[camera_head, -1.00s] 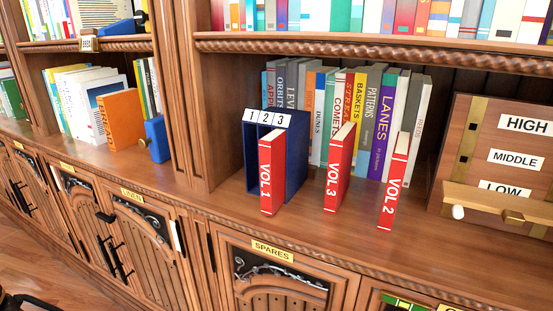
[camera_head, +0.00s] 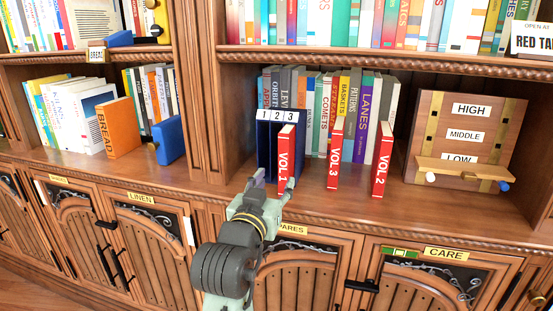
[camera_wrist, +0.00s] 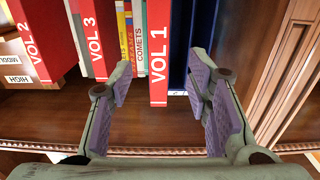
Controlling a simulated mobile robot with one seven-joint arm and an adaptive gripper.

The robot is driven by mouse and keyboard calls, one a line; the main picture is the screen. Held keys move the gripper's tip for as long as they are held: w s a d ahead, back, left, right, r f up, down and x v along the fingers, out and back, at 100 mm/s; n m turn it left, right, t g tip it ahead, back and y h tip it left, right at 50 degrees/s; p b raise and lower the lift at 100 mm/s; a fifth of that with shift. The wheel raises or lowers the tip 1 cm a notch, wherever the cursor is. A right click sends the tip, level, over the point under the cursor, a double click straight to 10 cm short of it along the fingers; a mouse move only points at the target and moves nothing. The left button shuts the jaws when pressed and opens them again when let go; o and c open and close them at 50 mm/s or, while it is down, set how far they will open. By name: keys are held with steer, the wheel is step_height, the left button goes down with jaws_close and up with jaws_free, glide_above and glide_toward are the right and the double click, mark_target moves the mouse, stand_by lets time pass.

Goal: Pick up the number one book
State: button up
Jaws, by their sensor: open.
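The red VOL 1 book (camera_head: 285,158) stands upright at the front of the shelf, by the blue holder (camera_head: 263,150) marked 1 2 3. My gripper (camera_head: 273,182) is open and empty, low in front of this book. In the wrist view the VOL 1 spine (camera_wrist: 158,50) lies ahead, between the two spread fingers of my gripper (camera_wrist: 159,82), with space on both sides. I cannot tell how far the fingertips are from the spine. The red VOL 3 (camera_head: 334,155) and VOL 2 (camera_head: 381,160) books stand apart to its right in the head view.
A row of books (camera_head: 358,105) stands behind. A wooden board (camera_head: 465,135) marked HIGH, MIDDLE and LOW stands at the right. An orange book (camera_head: 119,127) and a blue bookend (camera_head: 168,141) are left of the upright post. Cabinet doors lie below the shelf edge.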

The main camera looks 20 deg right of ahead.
mark_target(283, 166)
steer(key=x, duration=0.5)
steer(key=shift+s+p, duration=0.1)
steer(key=shift+p, duration=0.2)
steer(key=shift+r+p+x, duration=0.2)
steer(key=shift+p+x, duration=0.2)
steer(key=shift+x, duration=0.95)
steer(key=shift+r+p+x, duration=0.2)
steer(key=shift+p+x, duration=0.2)
steer(key=shift+x, duration=0.95)
steer(key=shift+s, duration=0.1)
steer(key=shift+c, duration=0.4)
jaws_close()
